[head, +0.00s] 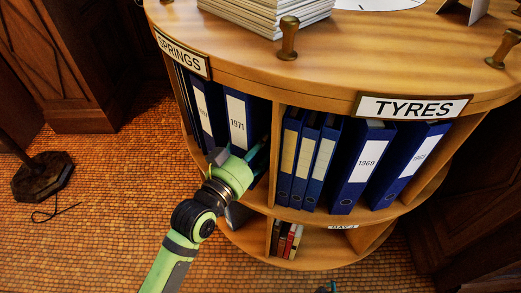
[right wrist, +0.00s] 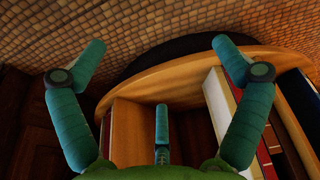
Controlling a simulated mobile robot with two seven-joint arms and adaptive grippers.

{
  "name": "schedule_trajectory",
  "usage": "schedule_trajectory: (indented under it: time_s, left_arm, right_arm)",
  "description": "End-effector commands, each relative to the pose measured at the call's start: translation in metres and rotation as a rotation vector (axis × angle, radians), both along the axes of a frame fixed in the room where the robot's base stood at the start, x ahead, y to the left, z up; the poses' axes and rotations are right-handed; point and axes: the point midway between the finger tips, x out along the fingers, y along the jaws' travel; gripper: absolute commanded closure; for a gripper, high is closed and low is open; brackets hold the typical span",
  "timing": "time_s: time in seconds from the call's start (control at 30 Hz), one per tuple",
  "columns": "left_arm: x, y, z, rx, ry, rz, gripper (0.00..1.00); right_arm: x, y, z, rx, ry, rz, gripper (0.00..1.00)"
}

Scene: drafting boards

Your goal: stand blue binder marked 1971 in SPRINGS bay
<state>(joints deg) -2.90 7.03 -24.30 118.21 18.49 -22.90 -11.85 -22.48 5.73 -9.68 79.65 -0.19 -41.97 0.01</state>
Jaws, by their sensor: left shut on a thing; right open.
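The blue binder marked 1971 (head: 237,112) stands in the bay under the SPRINGS sign (head: 181,54), its white label facing out. It looks roughly upright, next to another blue binder (head: 203,105) on its left. My left gripper (head: 247,153) is shut on the 1971 binder at its lower part; the gripper hides the binder's bottom, so I cannot tell whether it touches the shelf. My right gripper (right wrist: 152,62) is open, its fingers wide apart and empty, near the lower shelf in the right wrist view.
The TYRES bay (head: 412,108) to the right holds several blue binders, one marked 1969 (head: 362,165). A divider (head: 274,150) separates the bays. White sheets (head: 265,14) and wooden knobs (head: 288,38) are on top. Small books (head: 287,240) stand on the lower shelf. A dark stand (head: 42,178) is on the left floor.

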Motion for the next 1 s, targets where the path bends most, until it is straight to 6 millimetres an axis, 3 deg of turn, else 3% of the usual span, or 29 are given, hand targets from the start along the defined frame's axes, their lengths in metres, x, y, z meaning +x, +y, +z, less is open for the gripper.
schedule_trajectory:
  time_s: [0.17, 0.43, 0.83, 0.87, 0.9, 0.93, 1.0]
  left_arm:
    - [0.012, -0.007, 0.001, -0.002, -0.006, 0.0, 0.88]
    - [0.012, -0.007, -0.031, -0.003, -0.006, 0.001, 0.88]
    - [0.011, -0.007, -0.035, -0.002, -0.006, 0.001, 0.88]
    - [0.011, -0.007, -0.038, 0.001, 0.002, 0.0, 0.21]
    - [0.011, -0.007, -0.038, 0.001, 0.002, 0.001, 0.05]
    - [0.011, -0.007, -0.038, 0.001, 0.002, 0.001, 0.0]
    - [0.011, -0.007, -0.038, 0.001, 0.002, 0.001, 0.0]
  right_arm:
    - [0.001, 0.0, 0.001, 0.0, 0.002, -0.001, 0.02]
    - [-0.007, 0.002, 0.009, -0.002, 0.051, -0.01, 0.02]
    - [-0.007, 0.002, 0.012, -0.002, 0.055, -0.011, 0.02]
    - [-0.006, 0.002, 0.013, -0.002, 0.053, -0.011, 0.02]
    - [-0.006, 0.002, 0.013, -0.002, 0.052, -0.011, 0.02]
    - [-0.006, 0.002, 0.013, -0.002, 0.052, -0.011, 0.02]
    - [-0.006, 0.002, 0.013, -0.002, 0.053, -0.011, 0.02]
